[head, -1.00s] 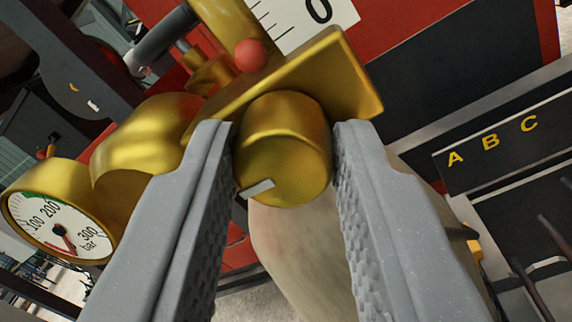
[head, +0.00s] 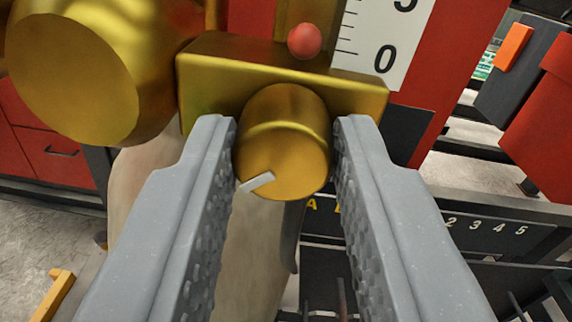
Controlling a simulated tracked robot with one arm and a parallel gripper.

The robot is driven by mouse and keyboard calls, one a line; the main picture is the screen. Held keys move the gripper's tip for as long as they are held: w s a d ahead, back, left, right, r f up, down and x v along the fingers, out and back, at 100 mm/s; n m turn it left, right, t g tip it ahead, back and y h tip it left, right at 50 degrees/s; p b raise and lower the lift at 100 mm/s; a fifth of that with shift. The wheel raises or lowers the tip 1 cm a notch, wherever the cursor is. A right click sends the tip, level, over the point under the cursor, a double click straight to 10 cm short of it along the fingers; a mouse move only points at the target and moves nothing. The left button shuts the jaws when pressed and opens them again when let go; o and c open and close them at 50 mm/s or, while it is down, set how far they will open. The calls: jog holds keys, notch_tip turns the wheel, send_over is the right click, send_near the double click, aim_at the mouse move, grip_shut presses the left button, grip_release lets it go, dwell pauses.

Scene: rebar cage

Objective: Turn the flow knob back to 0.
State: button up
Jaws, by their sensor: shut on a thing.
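The flow knob (head: 284,140) is a brass cylinder on the front of a brass block (head: 215,75). A white pointer mark (head: 257,182) on its face sits at the lower left. My gripper (head: 285,140) has one grey ribbed finger on each side of the knob and is shut on it. A red ball (head: 305,40) stands above the block, low against a white scale (head: 385,35). The ball is slightly above the level of the 0 mark. The upper scale is cut off by the frame.
A large brass cylinder (head: 75,70) is close at the upper left. A dark panel with numbers (head: 500,232) and slots is at the lower right. Red cabinets stand behind. A pale, blurred shape hangs below the knob.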

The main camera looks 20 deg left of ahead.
jog(key=shift+n, duration=0.3)
jog(key=o, duration=1)
jog(key=shift+w+f, duration=0.1)
jog(key=shift+w, duration=0.05)
jog(key=shift+d, duration=0.1)
jog(key=b+v, duration=0.1)
jog(key=v, duration=1.2)
jog(key=shift+s+d, duration=0.1)
jog(key=shift+s, duration=0.3)
